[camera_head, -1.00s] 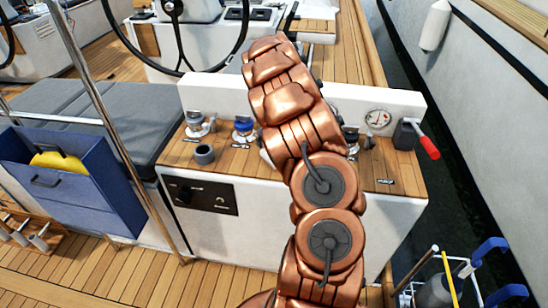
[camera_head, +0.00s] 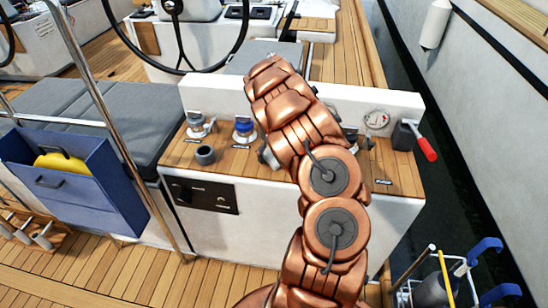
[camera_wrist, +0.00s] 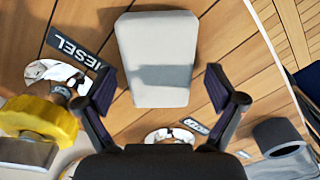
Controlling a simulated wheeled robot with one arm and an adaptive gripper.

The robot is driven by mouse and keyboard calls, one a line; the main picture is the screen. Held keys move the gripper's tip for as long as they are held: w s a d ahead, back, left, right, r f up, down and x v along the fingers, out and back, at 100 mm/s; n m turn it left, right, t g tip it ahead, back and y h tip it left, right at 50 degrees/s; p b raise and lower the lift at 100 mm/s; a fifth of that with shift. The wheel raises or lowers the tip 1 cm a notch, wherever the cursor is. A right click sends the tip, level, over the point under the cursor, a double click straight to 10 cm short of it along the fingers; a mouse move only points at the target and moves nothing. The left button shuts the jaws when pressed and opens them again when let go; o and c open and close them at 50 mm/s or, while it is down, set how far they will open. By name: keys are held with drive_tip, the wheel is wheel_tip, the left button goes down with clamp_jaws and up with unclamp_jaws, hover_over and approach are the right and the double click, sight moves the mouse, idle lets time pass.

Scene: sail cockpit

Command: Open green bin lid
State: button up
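No green bin or green lid shows in either view. My gripper (camera_wrist: 158,92) is open in the wrist view, its two dark fingers spread apart with nothing between them. A pale grey tapered block (camera_wrist: 156,50) lies beyond the fingertips, over the wooden console top; I cannot tell what it is. In the head view my copper arm reaches over the console and hides part of its top, and the gripper cannot be made out clearly there.
The wooden console top (camera_head: 228,165) carries a blue-topped fitting (camera_head: 244,130), a grey cup (camera_head: 205,155) and a red-handled lever (camera_head: 424,148). A yellow cap (camera_wrist: 40,118) sits near a DIESEL label (camera_wrist: 75,48).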

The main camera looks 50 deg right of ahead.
drive_tip(key=c, duration=1.2)
drive_tip(key=shift+r, duration=0.1)
